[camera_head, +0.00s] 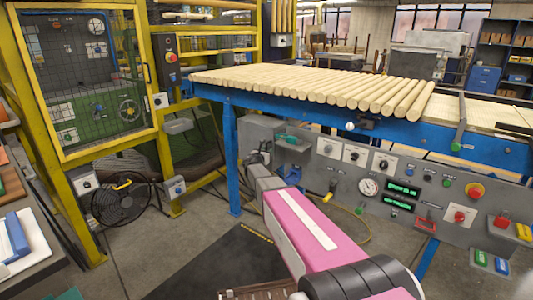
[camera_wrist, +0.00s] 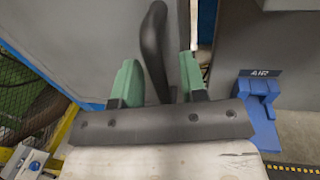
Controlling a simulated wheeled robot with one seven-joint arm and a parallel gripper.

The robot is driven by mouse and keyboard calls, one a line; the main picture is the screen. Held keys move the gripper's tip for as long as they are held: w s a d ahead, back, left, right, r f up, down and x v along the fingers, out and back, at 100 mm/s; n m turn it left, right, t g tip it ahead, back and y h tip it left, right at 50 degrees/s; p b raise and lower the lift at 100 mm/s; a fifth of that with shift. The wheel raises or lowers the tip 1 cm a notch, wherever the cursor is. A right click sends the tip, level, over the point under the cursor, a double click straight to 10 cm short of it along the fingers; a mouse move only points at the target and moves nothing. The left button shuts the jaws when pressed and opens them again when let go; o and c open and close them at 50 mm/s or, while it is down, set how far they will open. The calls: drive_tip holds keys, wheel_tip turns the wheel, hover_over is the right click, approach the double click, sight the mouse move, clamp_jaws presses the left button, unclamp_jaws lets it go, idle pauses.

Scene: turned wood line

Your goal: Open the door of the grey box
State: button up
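The grey box (camera_head: 259,128) stands under the left end of the conveyor in the head view; my arm partly covers it. Its grey door face (camera_wrist: 95,30) fills the upper left of the wrist view. A dark curved handle (camera_wrist: 153,45) stands out from it. My gripper (camera_wrist: 158,75) has its two green fingers apart, one on each side of the handle. A space shows between the handle and the right finger; contact on the left cannot be told. My gripper also shows in the head view (camera_head: 291,156). A narrow gap runs beside the right finger; whether the door is ajar cannot be told.
The conveyor (camera_head: 480,140) carries wooden rods (camera_head: 330,88) above. A control panel (camera_head: 380,185) is to the right. A blue block marked AIR (camera_wrist: 262,110) is right of my gripper. A yellow cage (camera_head: 100,152) and a black fan (camera_head: 120,200) stand left.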

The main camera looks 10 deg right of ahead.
clamp_jaws()
drive_tip(key=shift+s+a, duration=0.1)
